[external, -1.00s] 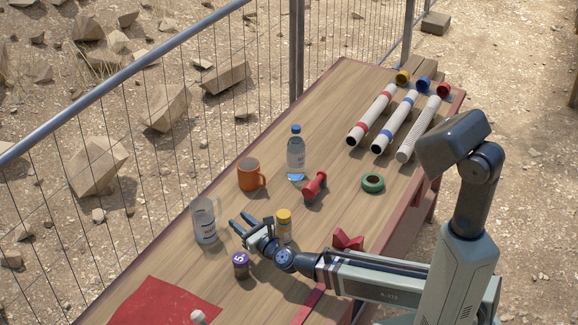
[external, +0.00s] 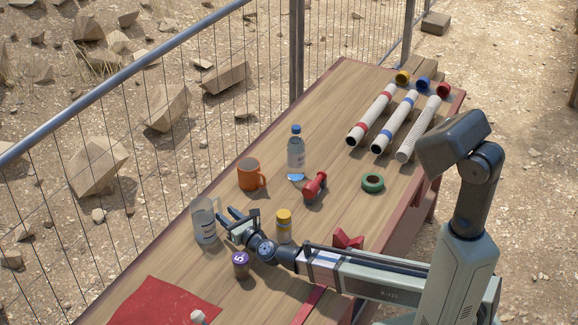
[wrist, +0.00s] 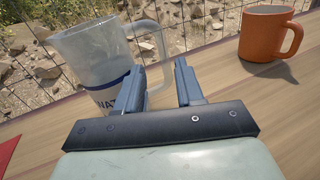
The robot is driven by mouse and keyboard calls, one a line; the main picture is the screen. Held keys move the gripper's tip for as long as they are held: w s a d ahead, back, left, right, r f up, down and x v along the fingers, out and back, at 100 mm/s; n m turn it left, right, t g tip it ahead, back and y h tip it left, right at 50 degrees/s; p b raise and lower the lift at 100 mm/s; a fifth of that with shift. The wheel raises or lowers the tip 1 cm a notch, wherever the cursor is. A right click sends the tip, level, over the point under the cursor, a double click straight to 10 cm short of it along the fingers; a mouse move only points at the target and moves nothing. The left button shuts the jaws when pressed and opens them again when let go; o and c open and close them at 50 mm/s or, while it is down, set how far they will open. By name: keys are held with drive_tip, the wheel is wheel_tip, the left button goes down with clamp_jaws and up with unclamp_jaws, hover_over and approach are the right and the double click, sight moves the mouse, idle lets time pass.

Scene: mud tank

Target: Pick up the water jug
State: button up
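The water jug (external: 204,222) is a clear, tapered jug with a dark label, standing upright at the fence side of the table. In the wrist view the jug (wrist: 92,58) is at the upper left, its handle on its right side. My gripper (external: 228,215) is open and low over the table, just right of the jug. In the wrist view my gripper (wrist: 158,78) has its left finger in front of the jug's handle side and its right finger clear of it. Whether a finger touches the handle I cannot tell.
An orange mug (external: 250,175) stands behind the gripper, also at right in the wrist view (wrist: 267,33). A yellow-capped jar (external: 284,226) and a purple-lidded jar (external: 240,264) stand close to my wrist. A bottle (external: 296,155) and red dumbbell-like object (external: 315,186) are farther back.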

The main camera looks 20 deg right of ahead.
sight(219, 205)
drive_tip(key=shift+d+r+x, duration=0.1)
drive_tip(key=shift+r+x, duration=0.05)
drive_tip(key=shift+x, duration=1.2)
drive_tip(key=shift+d+r+x, duration=0.15)
drive_tip(key=shift+x, duration=1.2)
drive_tip(key=shift+c, duration=0.3)
clamp_jaws()
